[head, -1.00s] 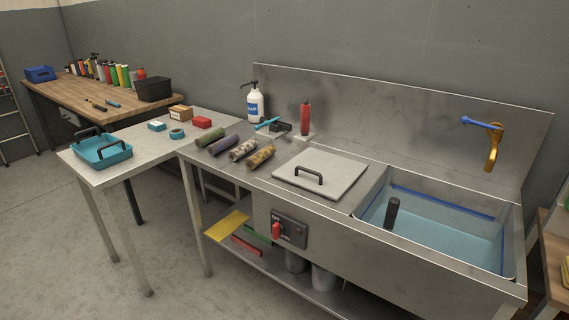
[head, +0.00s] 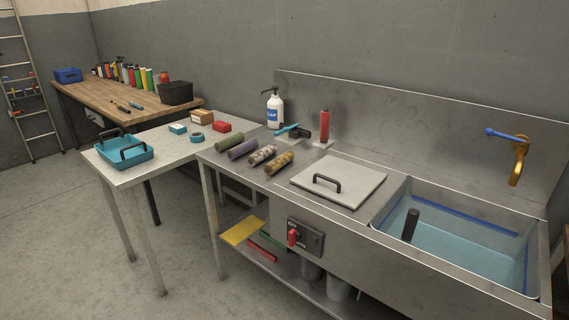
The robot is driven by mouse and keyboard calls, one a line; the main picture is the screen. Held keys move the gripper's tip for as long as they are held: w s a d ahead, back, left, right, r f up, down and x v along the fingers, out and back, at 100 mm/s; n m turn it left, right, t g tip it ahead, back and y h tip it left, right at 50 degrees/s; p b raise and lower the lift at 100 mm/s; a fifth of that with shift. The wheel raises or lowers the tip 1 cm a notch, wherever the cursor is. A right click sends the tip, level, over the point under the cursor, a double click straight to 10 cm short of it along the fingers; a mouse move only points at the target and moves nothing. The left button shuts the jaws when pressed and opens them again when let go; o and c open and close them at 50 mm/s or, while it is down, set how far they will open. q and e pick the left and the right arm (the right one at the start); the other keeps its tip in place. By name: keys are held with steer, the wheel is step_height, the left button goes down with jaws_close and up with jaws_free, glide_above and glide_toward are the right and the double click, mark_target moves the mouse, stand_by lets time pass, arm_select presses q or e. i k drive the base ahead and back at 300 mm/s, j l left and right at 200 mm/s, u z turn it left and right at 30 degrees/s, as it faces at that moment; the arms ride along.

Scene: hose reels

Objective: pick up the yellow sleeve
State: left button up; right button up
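Several rolled sleeves lie side by side on the steel counter (head: 250,176), left of the grey lid. They are a green sleeve (head: 229,142), a purple sleeve (head: 242,149), a pale mottled sleeve (head: 262,155) and, rightmost, a mottled yellow-brown sleeve (head: 279,163). The rightmost one looks the most yellow, with dark patches or dirt on it. Nothing touches it from above. Neither of my grippers shows in the head view.
The grey lid (head: 338,181) with a black handle lies right of the sleeves, beside a water-filled sink (head: 452,262). A soap bottle (head: 274,110) and a red cylinder (head: 325,126) stand behind. A teal tray (head: 126,157) sits on the left table. A flat yellow piece (head: 243,231) lies on the lower shelf.

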mark_target(274, 165)
steer(key=z, duration=0.4)
steer(key=i+j+z, duration=0.1)
steer(key=z, duration=0.35)
steer(key=j+z, duration=0.2)
steer(key=z, duration=0.2)
steer(key=i+j+z, duration=0.1)
steer(key=j+z, duration=0.25)
steer(key=j, duration=0.15)
steer(key=j+z, duration=0.35)
steer(key=j, duration=0.15)
steer(key=j+z, duration=0.2)
steer(key=j, duration=0.35)
steer(key=k+j+z, duration=0.2)
steer(key=j, duration=0.3)
steer(key=k+j, duration=0.1)
steer(key=j, duration=0.45)
steer(key=j+z, duration=0.1)
steer(key=j, duration=0.45)
steer(key=k, duration=0.05)
